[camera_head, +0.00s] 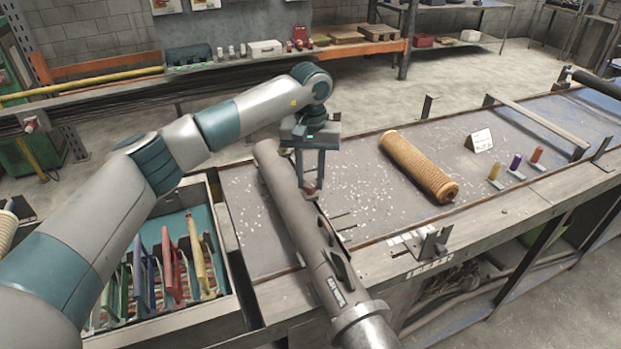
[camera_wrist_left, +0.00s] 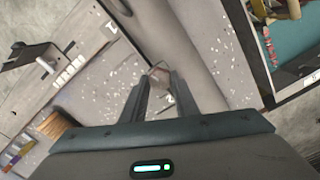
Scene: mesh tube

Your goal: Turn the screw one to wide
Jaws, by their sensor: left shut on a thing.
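A long dark grey tube (camera_head: 283,195) lies across the bench, with a label and a silver collar (camera_head: 360,316) at its near end. My left gripper (camera_head: 311,188) points down beside the tube's right side. Its fingers are closed on a small reddish screw (camera_head: 309,188) at the tube's side. In the left wrist view, the screw (camera_wrist_left: 158,74) shows between the fingertips of the left gripper (camera_wrist_left: 159,88), next to the grey tube (camera_wrist_left: 183,35). The fingers partly hide the screw, so its turn angle cannot be told. My right gripper is not in view.
A tan mesh roll (camera_head: 418,166) lies on the bench to the right. Beyond it are a white card (camera_head: 480,140) and small yellow, purple and orange pegs (camera_head: 515,162). A tray (camera_head: 229,277) of coloured-handled tools is at the left.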

